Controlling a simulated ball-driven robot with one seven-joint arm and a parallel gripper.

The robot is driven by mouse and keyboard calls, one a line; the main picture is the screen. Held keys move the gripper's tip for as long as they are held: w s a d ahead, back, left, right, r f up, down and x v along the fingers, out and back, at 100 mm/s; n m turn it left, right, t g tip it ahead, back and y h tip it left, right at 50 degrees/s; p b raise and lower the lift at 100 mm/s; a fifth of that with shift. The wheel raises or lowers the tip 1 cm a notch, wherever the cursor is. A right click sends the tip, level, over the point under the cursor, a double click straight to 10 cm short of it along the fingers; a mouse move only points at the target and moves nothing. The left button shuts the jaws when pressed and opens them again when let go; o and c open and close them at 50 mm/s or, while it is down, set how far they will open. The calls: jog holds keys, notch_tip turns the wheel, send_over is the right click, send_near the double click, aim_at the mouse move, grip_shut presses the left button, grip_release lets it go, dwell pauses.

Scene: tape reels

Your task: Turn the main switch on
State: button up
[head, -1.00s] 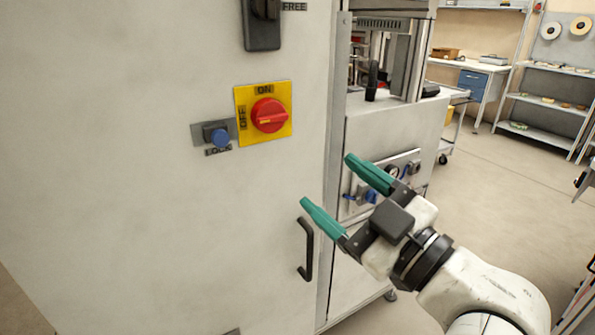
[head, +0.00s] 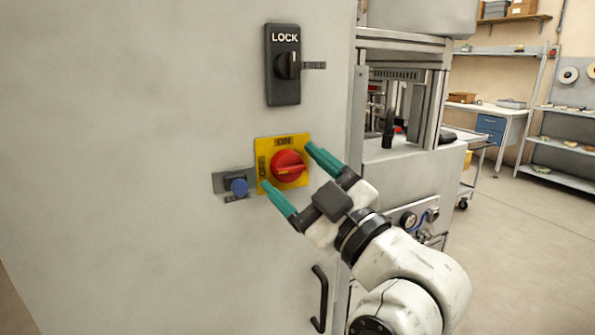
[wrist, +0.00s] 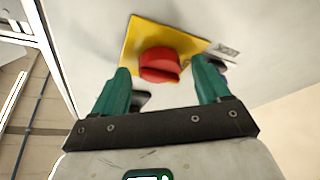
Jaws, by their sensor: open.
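The main switch is a red rotary knob (head: 288,168) on a yellow plate (head: 264,146) fixed to the cabinet's front. The plate reads ON at the top and OFF at the left; the knob's grip bar lies roughly horizontal, toward OFF. My gripper (head: 288,170) is open, its green fingers reaching to either side of the knob in the head view. In the wrist view the red knob (wrist: 159,66) shows between and beyond the two fingertips (wrist: 163,75). I cannot tell whether a finger touches it.
A grey lock plate with a blue button (head: 239,187) sits just left of the switch. A black LOCK selector (head: 283,65) is above it. The pale cabinet face (head: 120,150) is otherwise flat.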

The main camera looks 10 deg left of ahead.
jog(key=shift+w+a, duration=0.1)
jog(key=c, duration=1)
jog(key=shift+c, duration=0.2)
